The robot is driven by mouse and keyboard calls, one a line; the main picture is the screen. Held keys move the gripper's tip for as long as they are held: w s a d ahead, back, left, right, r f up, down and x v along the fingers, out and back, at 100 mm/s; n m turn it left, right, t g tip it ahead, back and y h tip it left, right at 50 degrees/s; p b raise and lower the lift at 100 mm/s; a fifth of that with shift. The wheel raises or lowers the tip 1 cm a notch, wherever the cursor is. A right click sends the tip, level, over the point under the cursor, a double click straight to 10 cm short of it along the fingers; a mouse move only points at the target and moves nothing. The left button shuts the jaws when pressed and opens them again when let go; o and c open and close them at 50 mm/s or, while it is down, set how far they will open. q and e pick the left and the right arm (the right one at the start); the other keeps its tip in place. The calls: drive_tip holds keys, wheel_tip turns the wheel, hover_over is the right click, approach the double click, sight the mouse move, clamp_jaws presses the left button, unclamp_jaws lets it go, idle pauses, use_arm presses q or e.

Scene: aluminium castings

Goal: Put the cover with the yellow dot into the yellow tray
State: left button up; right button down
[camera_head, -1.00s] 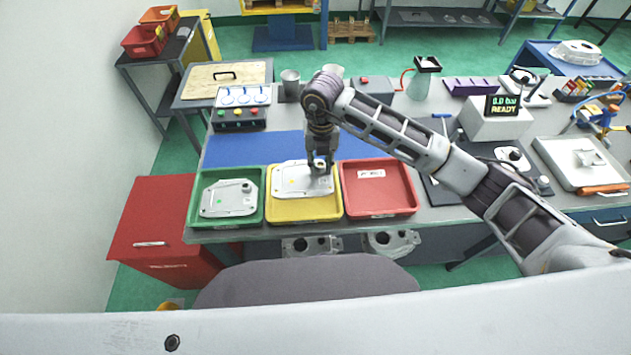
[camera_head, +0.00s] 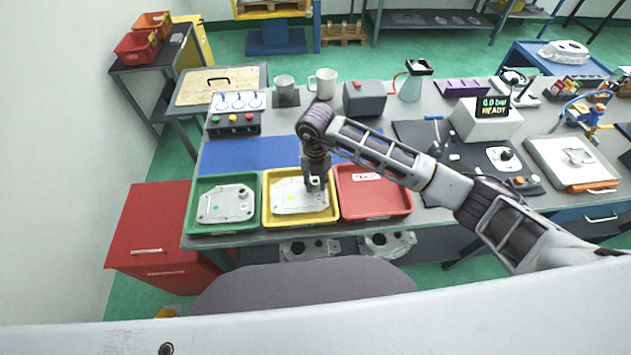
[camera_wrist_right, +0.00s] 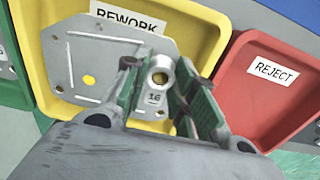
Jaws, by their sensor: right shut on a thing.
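The cover with the yellow dot (camera_head: 299,195) is a pale metal plate and lies within the yellow tray's outline, low in it. In the right wrist view the cover (camera_wrist_right: 110,62) shows its yellow dot, a round boss and a "16" label. The yellow tray (camera_head: 300,220) has a "REWORK" label in the wrist view (camera_wrist_right: 35,50). My right gripper (camera_head: 315,186) is above the cover's right part, its fingers shut on the boss (camera_wrist_right: 160,78). I cannot tell whether the cover touches the tray floor. My left gripper is not in view.
A green tray (camera_head: 224,228) with another metal cover (camera_head: 226,204) stands on the left. The red tray (camera_head: 374,193), labelled "REJECT" in the wrist view, is on the right and empty. A blue mat (camera_head: 245,155) lies behind the trays.

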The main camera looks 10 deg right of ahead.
drive_tip(key=shift+f, duration=0.8)
drive_tip(key=shift+f, duration=0.1)
drive_tip(key=c, duration=1.2)
unclamp_jaws()
drive_tip(key=shift+o, duration=0.2)
wheel_tip(320, 180, up, 12)
drive_tip(key=b, duration=0.2)
drive_tip(key=shift+s, duration=0.1)
